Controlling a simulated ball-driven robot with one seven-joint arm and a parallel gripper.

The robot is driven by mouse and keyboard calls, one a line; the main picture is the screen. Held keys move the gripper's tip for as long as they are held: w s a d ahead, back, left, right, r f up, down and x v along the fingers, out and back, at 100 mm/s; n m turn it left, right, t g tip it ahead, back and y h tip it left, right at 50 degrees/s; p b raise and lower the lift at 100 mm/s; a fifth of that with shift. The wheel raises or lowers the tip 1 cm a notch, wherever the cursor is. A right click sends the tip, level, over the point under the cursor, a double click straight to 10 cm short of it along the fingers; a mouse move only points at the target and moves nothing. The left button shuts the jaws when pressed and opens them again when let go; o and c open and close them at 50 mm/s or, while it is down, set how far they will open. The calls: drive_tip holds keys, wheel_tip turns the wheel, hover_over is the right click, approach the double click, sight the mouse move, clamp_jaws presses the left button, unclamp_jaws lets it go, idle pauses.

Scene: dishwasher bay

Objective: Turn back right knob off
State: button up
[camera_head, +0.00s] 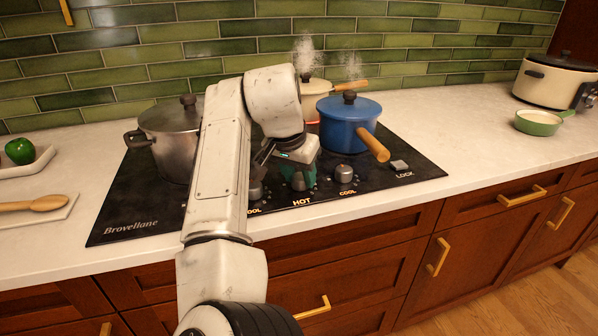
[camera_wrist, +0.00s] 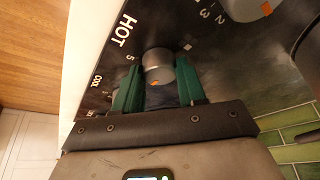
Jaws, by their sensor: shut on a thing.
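A dark cooktop (camera_head: 415,172) with a row of grey knobs along its front edge lies on the counter. My gripper (camera_head: 300,180) reaches down at the middle of this row, above the word HOT. In the wrist view my gripper's green fingers (camera_wrist: 158,76) stand on either side of a grey knob (camera_wrist: 158,62) and are shut on it. An orange mark shows on this knob's near side. Another knob (camera_head: 344,173) stands to the right, and a further one (camera_head: 256,190) is partly hidden by my arm. Which burner the held knob serves cannot be told.
A blue pot (camera_head: 340,120) with a wooden handle pointing forward stands close behind the knobs. A cream pot (camera_head: 313,88) steams behind it, and a steel pot (camera_head: 168,135) stands left.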

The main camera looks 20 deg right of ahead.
drive_tip(key=shift+r+p, duration=0.15)
drive_tip(key=shift+p, duration=0.15)
drive_tip(key=n+p, duration=0.1)
drive_tip(key=p, duration=0.1)
drive_tip(key=n+y+p, duration=0.1)
drive_tip(key=n+p, duration=0.1)
drive_tip(key=shift+s+d+r, duration=0.1)
drive_tip(key=shift+d+r, duration=0.05)
drive_tip(key=shift+r, duration=0.05)
drive_tip(key=n+y+p, duration=0.1)
drive_tip(key=n+p, duration=0.2)
drive_tip(key=p, duration=0.2)
drive_tip(key=n+t+y+p, duration=0.1)
drive_tip(key=n+p, duration=0.2)
drive_tip(key=p, duration=0.1)
drive_tip(key=shift+d+p, duration=0.2)
drive_tip(key=shift+p, duration=0.15)
drive_tip(key=n+y+p, duration=0.2)
drive_tip(key=n+p, duration=0.2)
drive_tip(key=p, duration=0.1)
drive_tip(key=shift+d+f+n, duration=0.1)
drive_tip(key=shift+n, duration=0.3)
drive_tip(key=shift+f+n+g+y+p, duration=0.1)
drive_tip(key=shift+n+g+y+p, duration=0.2)
drive_tip(key=shift+n+p, duration=0.45)
drive_tip(key=shift+f+n+g+y+p, duration=0.1)
drive_tip(key=shift+n+g+y+p, duration=0.25)
drive_tip(key=shift+n, duration=0.8)
drive_tip(key=o, duration=1)
